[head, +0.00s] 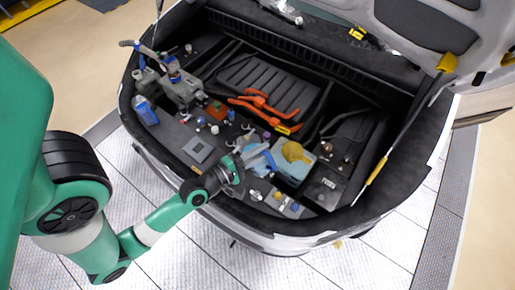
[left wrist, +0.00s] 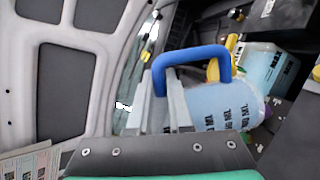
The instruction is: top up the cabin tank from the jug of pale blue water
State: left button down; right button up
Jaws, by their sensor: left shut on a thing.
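The jug (head: 258,162) is pale blue and translucent, with a blue handle (left wrist: 190,62) and dark volume marks on its body (left wrist: 222,108). My left gripper (head: 236,172) is shut on the jug's handle; its grey fingers (left wrist: 172,105) show at the handle in the left wrist view. The jug is close to the left of the cabin tank (head: 290,172), a pale blue box with a yellow top piece (head: 296,152). The tank also shows in the left wrist view (left wrist: 268,68), with a MAX mark. I cannot tell whether water flows. My right gripper is out of view.
The tank sits in the open rear bay of a car among several small caps and fittings. Orange cables (head: 268,108) lie behind on a black cover (head: 266,80). A grey machine (head: 185,88) and a blue-labelled container (head: 146,111) stand at the left. The lid (head: 420,30) is raised.

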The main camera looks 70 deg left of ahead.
pick_arm(q)
jog(key=shift+w+d+r+p, duration=0.1)
jog(key=shift+w+d+p, duration=0.1)
jog(key=shift+w+p, duration=0.8)
jog(key=w+d+f+m+h+b, duration=0.1)
jog(key=w+b, duration=0.1)
jog(key=w, duration=0.6)
jog(key=w+d+f+t+h+b, duration=0.1)
jog(key=w+h+b, duration=0.1)
jog(key=w, duration=0.6)
jog(key=shift+w+d+m+h+b, duration=0.3)
jog(key=shift+d+m+b, duration=0.1)
jog(key=shift+b, duration=0.35)
dwell(1.6)
jog(key=shift+w, duration=0.1)
jog(key=shift+a+r+n+t+b, duration=0.1)
jog(key=shift+a+n+t+b, duration=0.3)
jog(key=shift+n, duration=0.5)
dwell(2.0)
